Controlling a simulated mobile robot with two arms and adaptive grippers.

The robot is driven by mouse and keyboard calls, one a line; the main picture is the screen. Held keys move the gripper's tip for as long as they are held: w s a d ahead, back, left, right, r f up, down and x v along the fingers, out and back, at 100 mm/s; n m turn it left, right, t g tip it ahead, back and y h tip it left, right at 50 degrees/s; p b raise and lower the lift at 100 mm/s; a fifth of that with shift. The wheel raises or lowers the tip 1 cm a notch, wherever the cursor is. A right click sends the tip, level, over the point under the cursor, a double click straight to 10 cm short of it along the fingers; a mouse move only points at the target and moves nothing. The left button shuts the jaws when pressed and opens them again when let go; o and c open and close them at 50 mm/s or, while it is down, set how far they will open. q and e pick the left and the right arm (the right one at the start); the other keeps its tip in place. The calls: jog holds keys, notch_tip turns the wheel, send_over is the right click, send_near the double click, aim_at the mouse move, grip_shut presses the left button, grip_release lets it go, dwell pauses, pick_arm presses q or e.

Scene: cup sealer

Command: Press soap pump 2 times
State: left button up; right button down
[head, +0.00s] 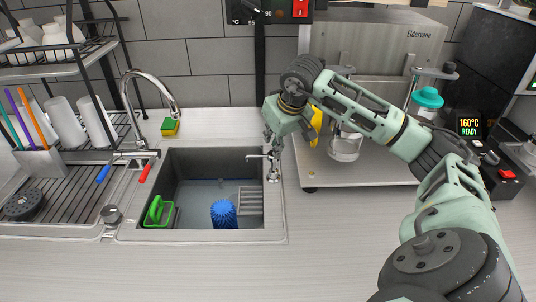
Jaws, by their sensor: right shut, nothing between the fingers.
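The soap pump (272,169) is a small chrome dispenser on the right rim of the sink, its thin spout pointing left over the basin. My right gripper (272,138) is shut and empty, pointing down just above the pump head. I cannot tell whether the fingertips touch the pump. My right arm reaches in from the lower right. My left gripper is not in the picture.
The sink (200,236) holds a blue brush (224,213) and a green item (156,211). A chrome faucet (128,92) stands at left, beside a dish rack (75,68). The Eldervane machine (375,48) stands at right. The front counter is clear.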

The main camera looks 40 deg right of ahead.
jog(key=shift+s+f+b, duration=0.1)
jog(key=shift+f+b, duration=0.95)
jog(key=shift+f, duration=0.5)
jog(key=shift+r, duration=0.1)
jog(key=shift+r+p, duration=1.3)
jog(key=shift+r, duration=0.15)
jog(key=shift+f, duration=0.1)
